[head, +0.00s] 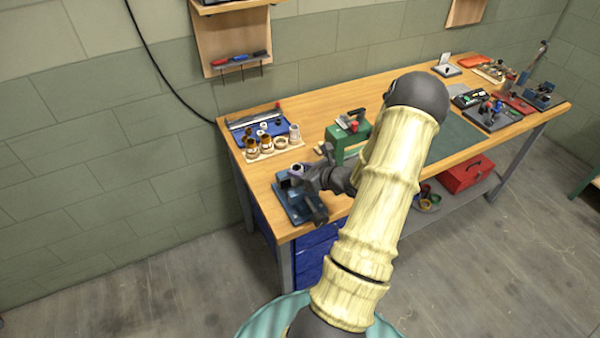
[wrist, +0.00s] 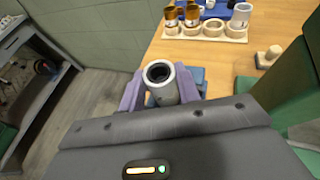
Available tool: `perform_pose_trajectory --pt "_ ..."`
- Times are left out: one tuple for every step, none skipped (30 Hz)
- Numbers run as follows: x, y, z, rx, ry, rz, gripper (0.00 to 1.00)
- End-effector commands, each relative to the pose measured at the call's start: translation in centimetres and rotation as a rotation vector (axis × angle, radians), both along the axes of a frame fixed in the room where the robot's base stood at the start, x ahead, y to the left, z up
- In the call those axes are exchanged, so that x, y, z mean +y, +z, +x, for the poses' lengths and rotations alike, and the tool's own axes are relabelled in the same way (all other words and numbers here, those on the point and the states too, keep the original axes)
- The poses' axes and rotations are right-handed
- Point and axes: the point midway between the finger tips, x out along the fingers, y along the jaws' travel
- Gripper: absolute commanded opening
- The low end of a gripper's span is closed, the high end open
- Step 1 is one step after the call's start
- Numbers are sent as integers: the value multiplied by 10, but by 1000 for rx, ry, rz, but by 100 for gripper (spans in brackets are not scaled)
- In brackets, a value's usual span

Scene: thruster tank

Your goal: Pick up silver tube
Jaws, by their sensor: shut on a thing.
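The silver tube (wrist: 159,76) is a short hollow cylinder, its open round end facing the wrist camera. My gripper (wrist: 160,88) is shut on it, with one purple finger pad on each side. In the head view my gripper (head: 299,176) is over the near left part of the bench, with the tube's end (head: 296,169) just showing between the fingers. A blue fixture (head: 290,207) is beneath the gripper. The tube's lower end is hidden, so I cannot tell whether it touches the fixture.
A wooden rack (head: 262,154) with several brown and silver cylinders stands behind, beside a blue tray (head: 284,126). A green device (head: 342,135) is right of my gripper. Bare wood lies between the rack and fixture. The bench's left edge is close.

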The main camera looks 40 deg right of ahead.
Motion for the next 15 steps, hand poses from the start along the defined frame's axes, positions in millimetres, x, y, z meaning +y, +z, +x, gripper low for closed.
perform_pose_trajectory --pt "0 11 0 -1 1 -2 10" --pt "0 14 0 -1 1 -2 10" --pt "0 20 0 -1 0 -1 10" --pt "0 24 0 -1 0 -1 10" --pt "0 29 0 -1 0 -1 10" --pt "0 31 0 -1 0 -1 10" --pt "0 34 0 -1 1 -2 10" --pt "0 37 0 -1 1 -2 10" --pt "0 40 0 -1 1 -2 10" --pt "0 43 0 -1 1 -2 10" --pt "0 46 0 -1 0 -1 10" --pt "0 50 0 -1 0 -1 10" --pt "-1 46 -4 1 -1 0 10" --pt "-2 45 -7 1 -1 0 10" --pt "-2 45 -11 1 -1 0 10"
